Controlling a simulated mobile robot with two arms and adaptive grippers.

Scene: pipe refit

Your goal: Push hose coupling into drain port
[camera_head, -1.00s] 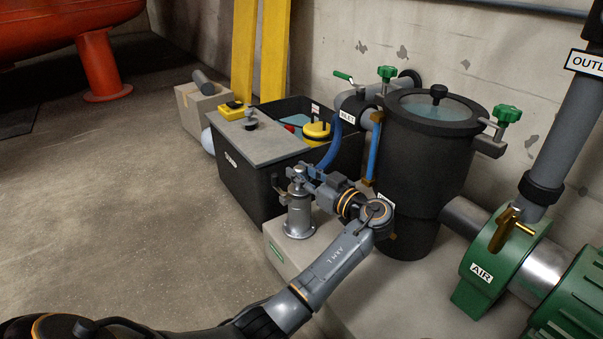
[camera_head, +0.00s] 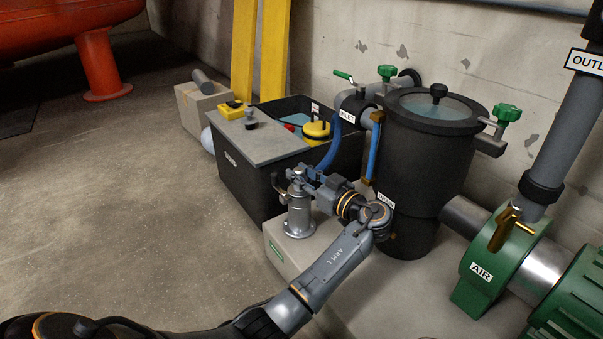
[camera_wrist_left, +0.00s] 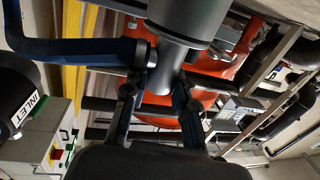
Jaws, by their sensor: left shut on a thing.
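My left gripper (camera_head: 291,180) is shut at the top of the grey metal post (camera_head: 298,210), which I take for the drain port, standing on its round flange. In the left wrist view my left gripper's fingers (camera_wrist_left: 157,84) lie either side of a small grey end below a large grey cylinder (camera_wrist_left: 190,22). The blue hose (camera_wrist_left: 80,52) comes in from the left there and ends in a metal-ringed hose coupling (camera_wrist_left: 147,53) against the cylinder. The fingers partly hide the coupling; how deep it sits I cannot tell. My right gripper is out of view.
The post stands on a pale plinth (camera_head: 276,240). Close behind is a black tank (camera_head: 241,190) with a grey lid. A black cylindrical vessel (camera_head: 425,170) stands close to the right of my left arm. Green AIR-labelled machinery (camera_head: 500,268) is further right. Floor at left is clear.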

